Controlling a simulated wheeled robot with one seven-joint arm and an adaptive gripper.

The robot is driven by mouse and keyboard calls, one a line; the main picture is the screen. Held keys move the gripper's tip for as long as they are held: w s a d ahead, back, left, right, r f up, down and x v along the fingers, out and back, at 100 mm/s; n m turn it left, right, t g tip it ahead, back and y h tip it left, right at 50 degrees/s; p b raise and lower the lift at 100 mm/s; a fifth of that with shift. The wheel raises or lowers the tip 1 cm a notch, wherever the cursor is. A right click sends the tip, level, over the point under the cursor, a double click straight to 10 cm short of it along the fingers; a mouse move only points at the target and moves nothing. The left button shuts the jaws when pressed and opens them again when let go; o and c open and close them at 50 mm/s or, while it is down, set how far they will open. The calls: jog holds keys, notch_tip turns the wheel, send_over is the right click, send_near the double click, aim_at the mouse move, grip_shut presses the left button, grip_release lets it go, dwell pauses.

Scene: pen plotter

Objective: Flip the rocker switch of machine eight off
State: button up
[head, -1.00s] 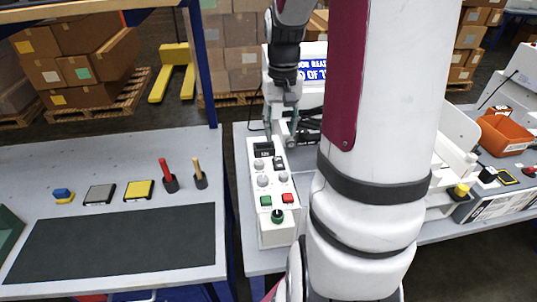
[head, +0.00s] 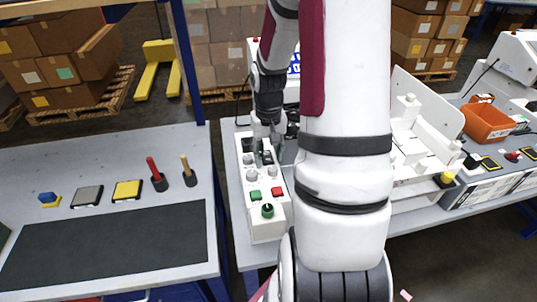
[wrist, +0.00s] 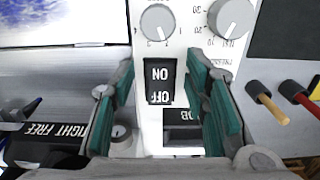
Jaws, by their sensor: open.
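I cannot tell which side is pressed in. My gripper (wrist: 160,66) is open and empty. Its teal-padded fingers stand either side of the switch in the wrist view, with gaps to it; contact is not visible. In the head view my gripper (head: 268,143) is at the panel's far end, and it and my arm partly hide that end.
Grey knobs (wrist: 157,22) lie just beyond the switch in the wrist view. A black part (wrist: 182,116) with a label sits below it. A tool table (head: 110,140) stands left.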

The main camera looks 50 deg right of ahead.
grip_shut()
jog(key=shift+w+d+g+y, duration=0.2)
jog(key=shift+g+y, duration=0.2)
jog(key=shift+g, duration=0.15)
jog(key=shift+w+d+g+y, duration=0.1)
jog(key=shift+w+g+y, duration=0.05)
jog(key=shift+g+y, duration=0.35)
jog(key=shift+r+g, duration=0.15)
jog(key=shift+g, duration=0.3)
grip_release()
